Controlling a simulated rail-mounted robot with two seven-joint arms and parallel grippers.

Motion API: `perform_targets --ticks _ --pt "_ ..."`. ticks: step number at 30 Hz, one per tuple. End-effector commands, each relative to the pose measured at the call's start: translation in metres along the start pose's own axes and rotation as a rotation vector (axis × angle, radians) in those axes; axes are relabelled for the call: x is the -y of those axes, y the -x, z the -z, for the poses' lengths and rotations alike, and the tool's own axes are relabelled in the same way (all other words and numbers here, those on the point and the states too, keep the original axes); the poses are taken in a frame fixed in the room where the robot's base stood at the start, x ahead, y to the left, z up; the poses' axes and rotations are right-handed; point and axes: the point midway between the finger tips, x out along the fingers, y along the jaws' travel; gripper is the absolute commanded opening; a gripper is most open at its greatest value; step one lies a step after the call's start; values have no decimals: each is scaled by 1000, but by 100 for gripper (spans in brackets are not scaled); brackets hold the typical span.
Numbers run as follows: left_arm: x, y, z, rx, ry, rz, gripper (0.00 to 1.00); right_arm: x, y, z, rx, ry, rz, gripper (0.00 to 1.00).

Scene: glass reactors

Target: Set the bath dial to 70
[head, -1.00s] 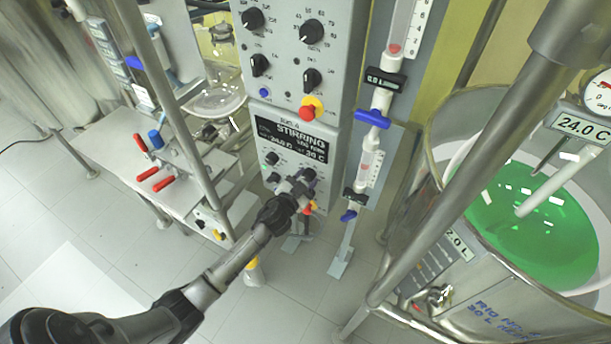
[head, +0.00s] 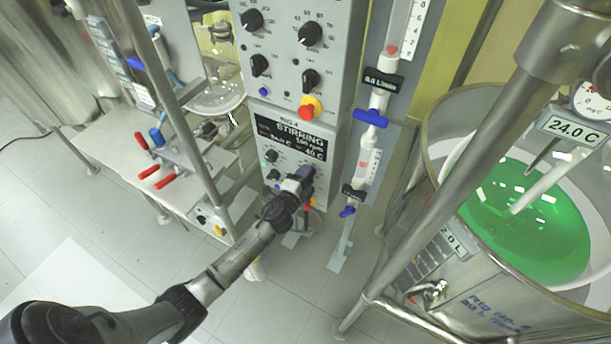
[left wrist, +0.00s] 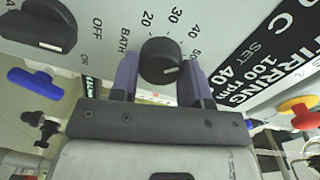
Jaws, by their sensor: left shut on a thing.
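The bath dial (left wrist: 158,55) is a round black knob with a white mark, on the grey panel in the left wrist view. The word BATH and the numbers 20, 30, 40 and 50 show around it. My left gripper (left wrist: 160,82) has its two purple fingers on either side of the knob and is shut on it. In the head view the left gripper (head: 300,181) hides the dial at the lower right of the stirring panel. The black display (left wrist: 255,70) reads SET 40 and 100 rpm; the head view also shows 40 C on the display (head: 290,137). My right gripper is not in view.
Several black knobs (head: 311,34) and a red-and-yellow stop button (head: 310,107) sit above on the cabinet. Flowmeter tubes with blue valves (head: 370,117) stand close to its right. A steel post (head: 470,150) stands before the vessel of green liquid (head: 525,220).

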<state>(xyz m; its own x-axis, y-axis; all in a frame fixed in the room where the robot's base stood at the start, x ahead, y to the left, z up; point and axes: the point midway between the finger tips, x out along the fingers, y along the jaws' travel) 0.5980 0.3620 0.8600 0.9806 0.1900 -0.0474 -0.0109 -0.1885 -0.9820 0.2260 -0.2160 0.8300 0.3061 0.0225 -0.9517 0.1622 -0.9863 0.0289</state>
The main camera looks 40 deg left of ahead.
Motion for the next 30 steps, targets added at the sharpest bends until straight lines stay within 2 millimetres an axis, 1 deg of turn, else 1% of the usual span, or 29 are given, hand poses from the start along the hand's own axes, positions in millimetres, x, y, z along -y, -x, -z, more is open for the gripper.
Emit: perform_targets --ticks 16,30 --pt "-1 0 0 23 -520 5 19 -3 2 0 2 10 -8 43" --pt "-2 0 0 44 -967 10 19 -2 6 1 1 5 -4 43"
